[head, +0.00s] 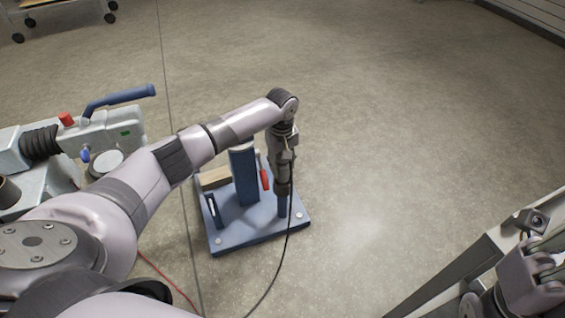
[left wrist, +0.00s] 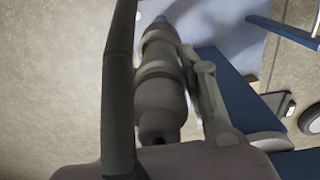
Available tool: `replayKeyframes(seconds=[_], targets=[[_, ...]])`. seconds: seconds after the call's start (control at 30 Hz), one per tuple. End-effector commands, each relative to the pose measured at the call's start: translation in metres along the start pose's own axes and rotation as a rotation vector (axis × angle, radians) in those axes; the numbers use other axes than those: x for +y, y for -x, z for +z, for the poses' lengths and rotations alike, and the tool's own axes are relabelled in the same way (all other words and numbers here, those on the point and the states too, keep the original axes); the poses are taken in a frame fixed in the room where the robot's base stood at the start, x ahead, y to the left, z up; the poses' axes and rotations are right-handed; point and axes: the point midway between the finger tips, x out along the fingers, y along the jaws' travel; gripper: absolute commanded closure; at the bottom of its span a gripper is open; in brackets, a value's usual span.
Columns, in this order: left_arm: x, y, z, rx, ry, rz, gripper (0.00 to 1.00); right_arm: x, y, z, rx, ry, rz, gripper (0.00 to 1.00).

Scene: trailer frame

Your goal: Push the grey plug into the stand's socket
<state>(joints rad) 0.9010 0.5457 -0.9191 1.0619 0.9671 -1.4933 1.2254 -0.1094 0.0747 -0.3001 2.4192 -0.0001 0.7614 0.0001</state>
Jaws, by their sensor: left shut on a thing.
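The stand is a blue base plate (head: 262,232) on the floor with a tall blue post (head: 243,178). In the left wrist view the gripper is shut on the grey plug (left wrist: 160,92), a ribbed cylinder.
A black cable (head: 275,272) hangs from the left gripper to the floor. A red-handled tool (head: 264,178) and a wooden block (head: 215,178) are at the stand. A grey coupling with a blue lever (head: 118,100) is at the left. Floor right of the stand is clear.

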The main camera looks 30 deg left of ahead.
Motion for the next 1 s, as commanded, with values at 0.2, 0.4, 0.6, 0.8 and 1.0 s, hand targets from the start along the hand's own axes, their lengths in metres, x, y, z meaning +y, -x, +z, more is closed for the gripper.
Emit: replayKeyframes(seconds=[0.2, 0.4, 0.6, 0.8, 1.0], targets=[[0.0, -0.003, 0.0, 0.0, 0.0, 0.0, 0.95, 0.0, -0.001, 0.0, 0.002, 0.001, -0.002, 1.0], [0.0, -0.009, 0.0, 0.0, 0.001, 0.0, 0.95, 0.0, -0.004, -0.002, 0.013, 0.002, -0.007, 1.0], [0.0, -0.015, 0.0, 0.0, 0.0, 0.0, 0.95, -0.001, -0.005, -0.002, 0.018, 0.002, -0.008, 1.0], [0.0, -0.022, 0.0, -0.001, 0.001, 0.0, 0.95, -0.001, -0.005, -0.002, 0.017, 0.002, -0.008, 1.0], [0.0, -0.028, 0.0, -0.001, 0.0, 0.0, 0.95, -0.001, -0.004, -0.002, 0.015, 0.002, -0.008, 1.0]])
